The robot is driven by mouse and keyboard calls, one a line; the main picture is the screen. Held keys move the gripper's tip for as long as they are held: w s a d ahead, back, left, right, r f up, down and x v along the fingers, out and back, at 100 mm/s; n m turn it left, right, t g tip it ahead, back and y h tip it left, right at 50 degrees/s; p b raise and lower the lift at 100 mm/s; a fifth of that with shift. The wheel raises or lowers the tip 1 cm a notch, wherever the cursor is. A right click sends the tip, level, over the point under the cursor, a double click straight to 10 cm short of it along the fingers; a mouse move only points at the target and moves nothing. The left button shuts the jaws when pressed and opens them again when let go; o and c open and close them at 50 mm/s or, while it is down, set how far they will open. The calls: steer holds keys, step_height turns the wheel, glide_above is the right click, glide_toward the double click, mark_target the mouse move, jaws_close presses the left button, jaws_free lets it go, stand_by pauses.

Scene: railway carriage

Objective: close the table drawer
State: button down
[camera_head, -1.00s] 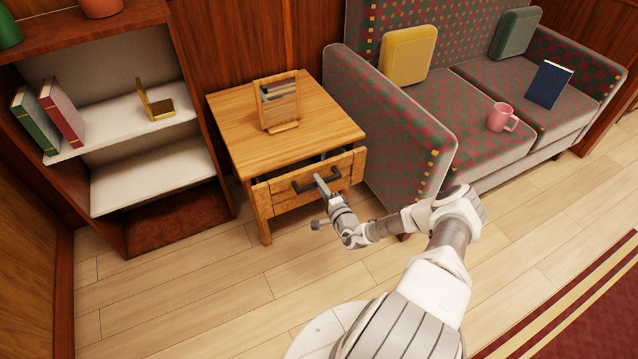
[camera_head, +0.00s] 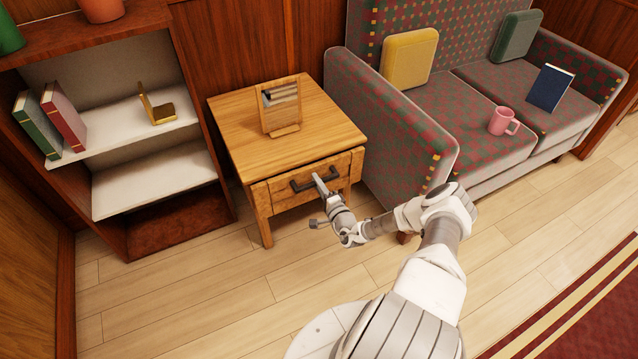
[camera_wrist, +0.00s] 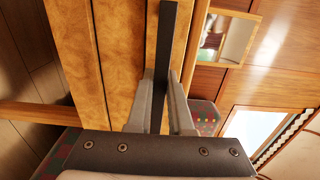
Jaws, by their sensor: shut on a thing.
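The wooden side table (camera_head: 240,113) stands between the bookshelf and the sofa. Its drawer (camera_head: 284,190) sits almost flush with the table front, with only a thin dark line along its top edge. The dark bar handle (camera_head: 301,186) is on the drawer front. My gripper (camera_head: 319,181) is shut on the handle near its middle. In the wrist view, the two fingers of my gripper (camera_wrist: 159,105) lie either side of the dark handle (camera_wrist: 167,45), with the drawer's wood grain behind.
A framed stand (camera_head: 280,108) is upright on the tabletop. The sofa (camera_head: 395,135) is close on the right, with a pink mug (camera_head: 502,121) and a blue book (camera_head: 549,87) on it. A bookshelf (camera_head: 150,195) is on the left. Floor in front is clear.

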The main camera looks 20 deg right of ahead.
steer(key=shift+w, duration=1.15)
steer(key=c, duration=0.8)
jaws_free()
steer(key=shift+s+d, duration=0.1)
steer(key=shift+s, duration=0.05)
steer(key=s+p, duration=0.1)
steer(key=s, duration=0.4)
steer(key=s+p, duration=0.2)
steer(key=s, duration=0.4)
steer(key=s+p, duration=0.2)
steer(key=s, duration=0.4)
steer(key=shift+s+d, duration=0.2)
steer(key=shift+d, duration=0.05)
